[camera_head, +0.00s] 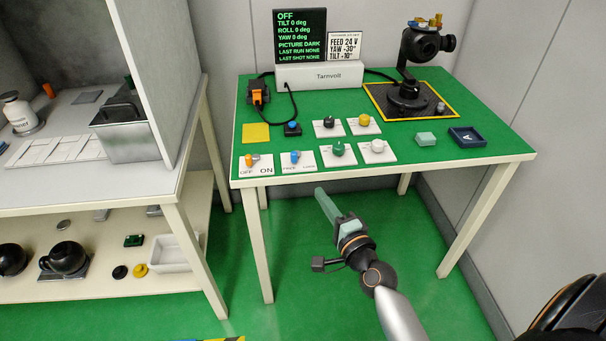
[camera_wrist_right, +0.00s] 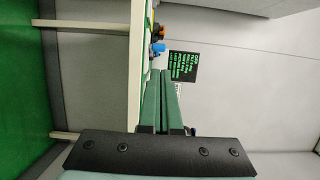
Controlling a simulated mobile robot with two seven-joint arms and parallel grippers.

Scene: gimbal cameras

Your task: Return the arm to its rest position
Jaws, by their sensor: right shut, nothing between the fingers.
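My right gripper (camera_head: 327,204) is in front of the green-topped table (camera_head: 330,165), near its front edge. Its two long greenish fingers are shut together with nothing between them; they also show in the right wrist view (camera_wrist_right: 164,100). My right arm comes in from the bottom of the head view. My left gripper is not in view. On the table a black gimbal (camera_head: 412,75) stands on a yellow-edged black mat (camera_head: 448,105). A black display (camera_head: 299,35) reads OFF and PICTURE DARK, above a white box labelled Tarnvolt (camera_head: 320,76).
A shelf unit (camera_head: 190,215) with a metal bin (camera_head: 130,140) stands at left. Green floor (camera_head: 300,310) is open below the gripper.

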